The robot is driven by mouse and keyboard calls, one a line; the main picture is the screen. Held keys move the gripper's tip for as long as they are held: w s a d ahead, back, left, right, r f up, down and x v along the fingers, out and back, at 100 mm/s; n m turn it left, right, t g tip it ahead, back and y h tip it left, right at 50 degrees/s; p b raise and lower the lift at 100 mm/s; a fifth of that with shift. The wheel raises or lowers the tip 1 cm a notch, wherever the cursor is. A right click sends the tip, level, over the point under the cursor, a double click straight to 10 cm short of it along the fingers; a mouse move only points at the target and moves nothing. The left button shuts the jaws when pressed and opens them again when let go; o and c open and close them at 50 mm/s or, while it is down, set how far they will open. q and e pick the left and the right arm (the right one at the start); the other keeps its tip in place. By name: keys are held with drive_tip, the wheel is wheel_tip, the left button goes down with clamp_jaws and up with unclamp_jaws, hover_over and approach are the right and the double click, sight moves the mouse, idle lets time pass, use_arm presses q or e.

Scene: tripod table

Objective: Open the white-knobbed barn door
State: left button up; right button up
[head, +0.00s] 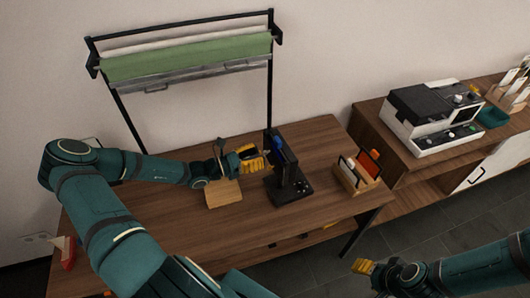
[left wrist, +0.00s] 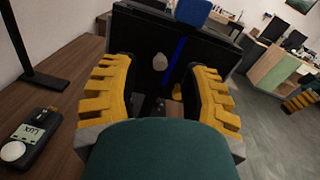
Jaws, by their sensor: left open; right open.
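A black lamp-like device (head: 288,181) stands on the wooden table, with a blue part near its top. In the left wrist view its dark panel (left wrist: 137,40) is close ahead, with a pale, whitish knob (left wrist: 160,62) on it. My left gripper (head: 252,160) is beside the device's upper part. In the left wrist view its yellow fingers (left wrist: 163,70) are spread, one on each side of the knob, and hold nothing. I cannot tell whether they touch the panel. My right gripper (head: 366,268) is open and empty, low at the front right, away from the table.
A wooden block (head: 223,193) lies left of the device. A wooden holder (head: 360,176) with an orange-framed card stands to its right. A green roll on a black frame (head: 187,57) rises behind. A lux meter (left wrist: 32,138) lies on the table. A side cabinet carries a grey-white machine (head: 432,117).

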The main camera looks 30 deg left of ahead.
sight(265, 153)
use_arm(q)
drive_tip(key=shift+x, duration=1.55)
clamp_jaws()
